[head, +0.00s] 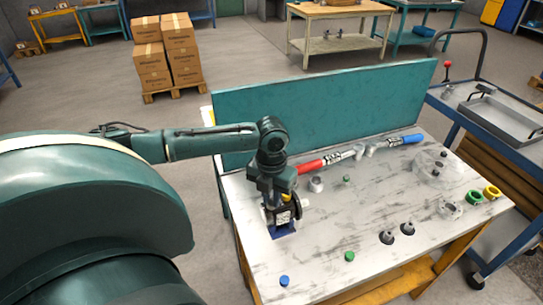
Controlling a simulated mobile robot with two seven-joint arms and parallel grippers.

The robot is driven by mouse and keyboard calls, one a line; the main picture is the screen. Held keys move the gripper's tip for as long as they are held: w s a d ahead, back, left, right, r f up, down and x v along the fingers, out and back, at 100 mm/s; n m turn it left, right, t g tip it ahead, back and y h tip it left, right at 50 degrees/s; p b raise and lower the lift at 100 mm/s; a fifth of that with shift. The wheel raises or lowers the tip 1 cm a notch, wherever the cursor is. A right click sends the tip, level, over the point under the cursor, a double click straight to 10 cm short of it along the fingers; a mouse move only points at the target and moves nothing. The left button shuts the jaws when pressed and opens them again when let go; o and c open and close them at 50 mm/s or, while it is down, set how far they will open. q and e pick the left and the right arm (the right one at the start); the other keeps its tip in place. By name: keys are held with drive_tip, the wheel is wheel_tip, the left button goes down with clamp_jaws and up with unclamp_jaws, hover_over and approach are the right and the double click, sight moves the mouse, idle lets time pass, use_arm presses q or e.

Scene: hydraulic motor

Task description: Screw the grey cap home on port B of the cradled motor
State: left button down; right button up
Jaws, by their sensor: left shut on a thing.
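The motor (283,212), dark with a pale label, sits in a blue cradle (283,231) at the left part of the workbench. My left gripper (275,192) reaches down onto the top of the motor and is shut. What it holds, apparently the grey cap, is hidden by the fingers, so I cannot tell how it sits on port B. A small yellow part (286,197) shows beside the fingertips. My right gripper is not in view.
On the bench (330,240) lie a red-handled tool (310,166), a blue-handled tool (405,141), a grey ring-shaped part (316,184), two dark grey fittings (387,238), a blue cap (284,281) and a green cap (349,256). A teal panel (330,108) stands behind.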

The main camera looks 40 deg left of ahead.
use_arm(q)
drive_tip(key=m, duration=0.5)
drive_tip(key=shift+m, duration=0.4)
drive_tip(key=c, duration=1.5)
unclamp_jaws()
drive_tip(key=shift+r, duration=1.75)
drive_tip(key=shift+o, duration=0.3)
drive_tip(key=o, duration=0.5)
